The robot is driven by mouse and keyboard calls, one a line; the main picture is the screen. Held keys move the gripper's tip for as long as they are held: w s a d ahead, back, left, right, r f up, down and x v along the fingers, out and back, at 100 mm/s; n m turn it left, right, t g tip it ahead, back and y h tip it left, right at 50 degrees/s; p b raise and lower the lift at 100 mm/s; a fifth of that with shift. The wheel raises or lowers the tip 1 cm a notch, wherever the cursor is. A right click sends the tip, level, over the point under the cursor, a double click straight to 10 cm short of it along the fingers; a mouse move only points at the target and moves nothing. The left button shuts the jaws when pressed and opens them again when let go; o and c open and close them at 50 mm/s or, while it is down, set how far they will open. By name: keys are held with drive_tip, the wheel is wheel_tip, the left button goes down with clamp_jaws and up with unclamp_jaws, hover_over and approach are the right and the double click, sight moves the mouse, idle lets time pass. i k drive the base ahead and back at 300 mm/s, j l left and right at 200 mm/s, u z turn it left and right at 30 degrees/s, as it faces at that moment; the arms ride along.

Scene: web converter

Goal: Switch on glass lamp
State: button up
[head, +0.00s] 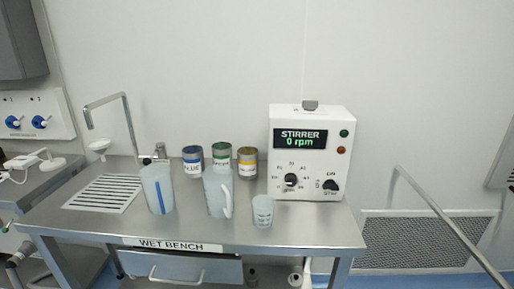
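I see nothing that I can tell to be a glass lamp in the head view. A white stirrer box (311,185) stands at the right end of the steel bench. Its display (300,140) reads "STIRRER 0 rpm". A dark green round part (344,133) and a dark red one (341,150) sit right of the display. Below are a black dial (291,180) with a scale and a black rotary switch (330,185) marked "ON" above it. My gripper is not in view.
The bench (330,228) holds a tall jug with a blue stripe (157,190), a handled jug (217,193), a small beaker (263,211), three labelled cans (221,157) and a curved tap (126,115). A sloping metal rail (445,220) crosses a wall grille (425,240) at right.

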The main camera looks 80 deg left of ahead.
sight(307, 105)
drive_tip(key=u, duration=1.7)
